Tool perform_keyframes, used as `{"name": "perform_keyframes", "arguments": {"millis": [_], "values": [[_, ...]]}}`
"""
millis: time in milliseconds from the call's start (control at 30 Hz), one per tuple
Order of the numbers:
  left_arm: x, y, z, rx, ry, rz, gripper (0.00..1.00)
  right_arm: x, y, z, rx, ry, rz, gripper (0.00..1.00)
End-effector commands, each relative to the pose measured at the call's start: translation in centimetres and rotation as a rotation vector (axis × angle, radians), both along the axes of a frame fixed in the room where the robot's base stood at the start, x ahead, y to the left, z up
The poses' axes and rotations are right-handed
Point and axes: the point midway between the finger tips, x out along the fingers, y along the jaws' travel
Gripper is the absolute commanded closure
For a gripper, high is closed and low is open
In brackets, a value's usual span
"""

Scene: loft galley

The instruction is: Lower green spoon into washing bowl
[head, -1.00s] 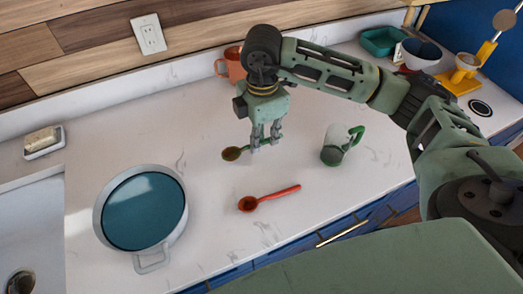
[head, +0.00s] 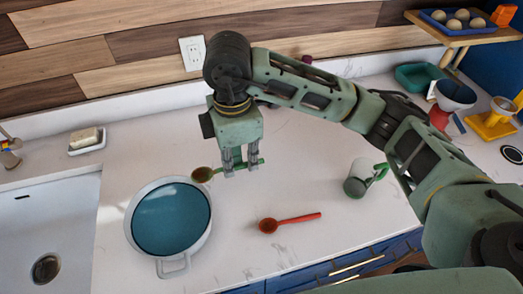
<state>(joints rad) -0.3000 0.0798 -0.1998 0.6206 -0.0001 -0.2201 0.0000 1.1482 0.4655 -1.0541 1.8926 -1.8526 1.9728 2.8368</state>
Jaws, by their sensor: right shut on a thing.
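The green spoon (head: 203,174) is in my right gripper (head: 240,167), which is shut on its handle. The spoon lies roughly level, its bowl end pointing left, above the counter near the right rim of the washing bowl. The washing bowl (head: 169,218) is a round, pale-rimmed vessel with teal inside and a handle at the front, standing on the counter left of the gripper. My left gripper does not show.
A red spoon (head: 290,222) lies on the counter to the right of the bowl.

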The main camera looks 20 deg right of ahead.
Motion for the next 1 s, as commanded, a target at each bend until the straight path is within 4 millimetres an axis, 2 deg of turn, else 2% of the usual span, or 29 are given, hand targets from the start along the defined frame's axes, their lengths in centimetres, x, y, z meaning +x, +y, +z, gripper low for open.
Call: {"name": "perform_keyframes", "arguments": {"millis": [200,600,800,1000], "values": [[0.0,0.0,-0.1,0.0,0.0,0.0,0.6,-0.5,4.5,0.2,0.001,0.0,0.005,1.0],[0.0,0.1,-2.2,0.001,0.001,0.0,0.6,-1.4,11.9,-1.5,-0.001,-0.001,0.002,1.0],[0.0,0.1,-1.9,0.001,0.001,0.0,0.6,-1.6,14.0,-1.9,0.0,0.002,0.0,1.0],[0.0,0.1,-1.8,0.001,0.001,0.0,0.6,-1.7,14.7,-2.2,0.0,0.001,0.0,1.0]]}}
